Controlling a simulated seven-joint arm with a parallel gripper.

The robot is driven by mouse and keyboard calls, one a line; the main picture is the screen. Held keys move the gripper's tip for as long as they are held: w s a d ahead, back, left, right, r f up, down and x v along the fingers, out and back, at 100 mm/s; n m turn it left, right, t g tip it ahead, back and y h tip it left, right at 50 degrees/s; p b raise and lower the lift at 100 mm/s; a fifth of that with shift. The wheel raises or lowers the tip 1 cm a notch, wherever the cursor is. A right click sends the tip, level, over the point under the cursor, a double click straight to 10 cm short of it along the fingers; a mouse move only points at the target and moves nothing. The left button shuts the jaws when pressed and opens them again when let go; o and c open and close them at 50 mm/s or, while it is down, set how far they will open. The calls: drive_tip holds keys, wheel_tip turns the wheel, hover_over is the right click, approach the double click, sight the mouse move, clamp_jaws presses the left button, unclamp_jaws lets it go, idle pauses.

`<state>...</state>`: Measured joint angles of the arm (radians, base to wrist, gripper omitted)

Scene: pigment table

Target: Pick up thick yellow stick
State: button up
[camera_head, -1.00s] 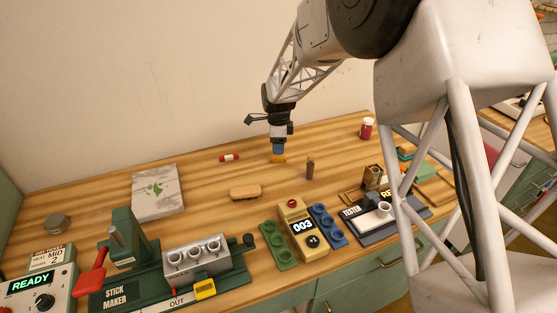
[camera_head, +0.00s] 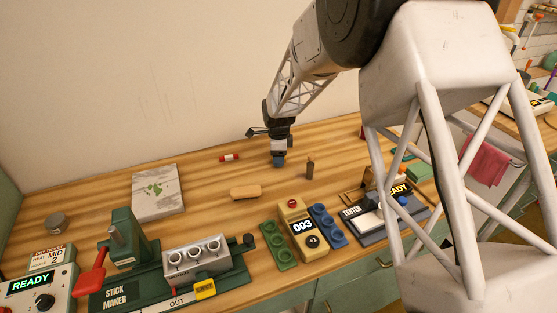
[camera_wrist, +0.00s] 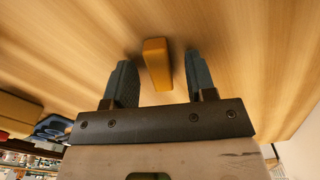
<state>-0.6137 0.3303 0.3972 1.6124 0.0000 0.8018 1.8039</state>
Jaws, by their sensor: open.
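The thick yellow stick (camera_wrist: 157,64), an orange-yellow block, lies on the wooden tabletop in the wrist view. My gripper (camera_wrist: 160,70) is open, with one blue-grey finger to each side of the stick. Gaps show on both sides, so neither finger appears to touch it. In the head view my gripper (camera_head: 278,160) is low over the table's far middle and hides the stick.
A small dark upright piece (camera_head: 310,168) stands just right of my gripper. A red-and-white stick (camera_head: 229,157) lies to its left, and a tan block (camera_head: 245,193) nearer the front. The stick maker (camera_head: 130,245), counter (camera_head: 302,230) and tester (camera_head: 370,220) line the front.

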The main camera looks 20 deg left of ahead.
idle(0.4)
clamp_jaws()
drive_tip(key=shift+r, duration=0.2)
drive_tip(key=shift+r, duration=0.55)
wheel_tip(320, 180, up, 2)
drive_tip(key=shift+r, duration=0.1)
drive_tip(key=s+d, duration=0.3)
drive_tip(key=s, duration=0.1)
drive_tip(key=s+d+r, duration=0.1)
drive_tip(key=s+d, duration=0.2)
drive_tip(key=s, duration=0.1)
drive_tip(key=s+d, duration=0.3)
drive_tip(key=s, duration=0.2)
drive_tip(key=shift+s+r, duration=0.1)
drive_tip(key=shift+r, duration=0.1)
